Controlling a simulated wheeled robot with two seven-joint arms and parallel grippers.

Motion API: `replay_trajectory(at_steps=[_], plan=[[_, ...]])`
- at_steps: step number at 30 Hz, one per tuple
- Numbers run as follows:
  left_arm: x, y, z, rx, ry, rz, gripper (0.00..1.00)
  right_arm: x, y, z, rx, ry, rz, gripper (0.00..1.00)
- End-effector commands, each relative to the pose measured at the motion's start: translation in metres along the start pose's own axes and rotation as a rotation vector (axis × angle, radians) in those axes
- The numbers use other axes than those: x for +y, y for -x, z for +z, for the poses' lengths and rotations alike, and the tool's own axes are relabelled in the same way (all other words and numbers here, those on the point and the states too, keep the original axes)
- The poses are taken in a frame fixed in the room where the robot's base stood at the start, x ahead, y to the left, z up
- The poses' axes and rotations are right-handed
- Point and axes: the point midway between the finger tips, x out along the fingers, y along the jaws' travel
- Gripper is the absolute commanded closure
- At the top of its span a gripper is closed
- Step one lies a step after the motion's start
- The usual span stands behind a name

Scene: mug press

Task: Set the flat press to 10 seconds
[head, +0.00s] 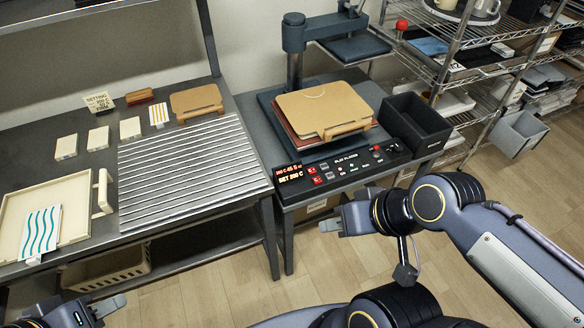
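The flat press (341,149) stands on the dark table right of the middle, its upper plate swung aside at the back. A tan board (325,108) with a handle lies over a reddish layer on its lower plate. Its control panel (345,166) has red and grey buttons, knobs and a lit display (289,172). The display's top line seems to read 200 C 45 S, small and not certain; the lower line reads SET 200 C. My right gripper (334,211) appears open and empty, in front of the panel and apart from it. My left gripper (108,309) appears open and empty at the bottom left.
A dark open bin (414,125) stands right of the press. The left table holds a slatted rack (190,165), cream blocks, a tan board and a cream tray (18,212) with a wavy-striped sheet. Wire shelves (455,45) stand at right. Floor in front is clear.

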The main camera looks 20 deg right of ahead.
Motion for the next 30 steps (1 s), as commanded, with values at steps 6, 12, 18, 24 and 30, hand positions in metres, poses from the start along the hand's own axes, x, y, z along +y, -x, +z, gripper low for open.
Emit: replay_trajectory(at_steps=[6,12,18,24,30], plan=[[0.0000,0.0000,0.0000,0.000,0.000,0.000,0.64,0.0000,0.0000,0.0000,0.000,0.000,0.000,0.70],[0.0000,0.0000,0.0000,0.000,0.000,0.000,0.64,0.0000,0.0000,0.0000,0.000,0.000,0.000,0.96],[0.0000,0.0000,0.0000,0.000,0.000,0.000,0.64,0.0000,0.0000,0.0000,0.000,0.000,0.000,1.00],[0.0000,0.0000,0.0000,0.000,0.000,0.000,0.64,0.0000,0.0000,0.0000,0.000,0.000,0.000,1.00],[0.0000,0.0000,0.0000,0.000,0.000,0.000,0.64,0.0000,0.0000,0.0000,0.000,0.000,0.000,1.00]])
